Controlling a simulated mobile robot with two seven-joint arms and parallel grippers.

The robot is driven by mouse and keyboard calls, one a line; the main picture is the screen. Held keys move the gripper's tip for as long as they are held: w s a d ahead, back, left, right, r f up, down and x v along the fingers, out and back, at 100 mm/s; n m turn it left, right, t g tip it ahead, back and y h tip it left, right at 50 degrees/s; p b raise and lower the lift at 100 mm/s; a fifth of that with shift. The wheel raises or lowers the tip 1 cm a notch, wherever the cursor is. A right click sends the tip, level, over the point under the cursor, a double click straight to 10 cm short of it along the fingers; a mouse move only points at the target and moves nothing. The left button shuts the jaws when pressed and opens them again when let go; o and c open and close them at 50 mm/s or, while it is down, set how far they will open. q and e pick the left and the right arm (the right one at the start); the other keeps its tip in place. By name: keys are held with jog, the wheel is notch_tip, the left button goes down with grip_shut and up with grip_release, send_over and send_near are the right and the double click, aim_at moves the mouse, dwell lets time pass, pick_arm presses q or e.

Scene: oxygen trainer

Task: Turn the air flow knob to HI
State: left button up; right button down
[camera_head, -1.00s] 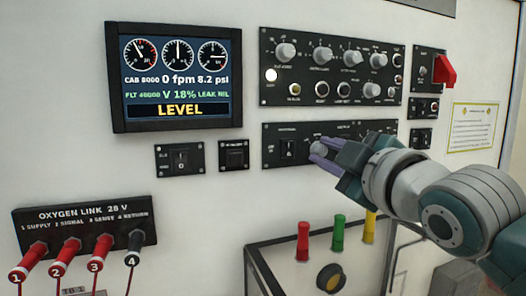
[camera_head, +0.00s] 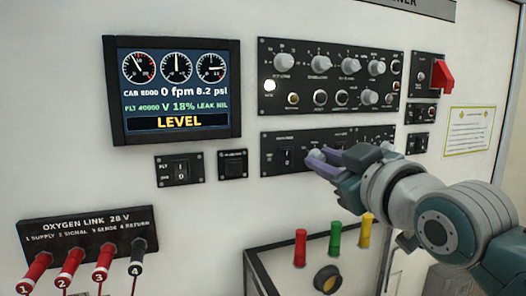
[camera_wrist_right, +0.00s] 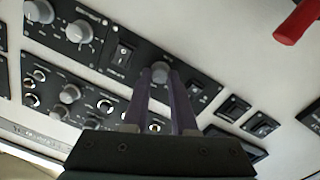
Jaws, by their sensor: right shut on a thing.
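A light grey knob (camera_head: 316,154) sits on the dark lower panel (camera_head: 270,158) of the white wall. My right gripper (camera_head: 321,161) is at this knob, with its two purple fingers shut on it. In the right wrist view the grey knob (camera_wrist_right: 160,69) shows between the fingertips of the gripper (camera_wrist_right: 160,78). The fingers partly cover the knob. Its label and pointer cannot be read, so I cannot tell its setting. My left gripper is not in view.
An upper panel (camera_head: 330,107) with several knobs and buttons is above. A display (camera_head: 175,90) reading LEVEL is at the left. A red guarded switch (camera_head: 443,75) is at the right. Red, green and yellow posts (camera_head: 336,238) stand below the arm.

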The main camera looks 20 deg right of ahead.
jog(key=shift+m+p, duration=0.55)
jog(key=shift+m, duration=1.05)
jog(key=shift+f, duration=0.1)
jog(key=c, duration=0.7)
grip_release()
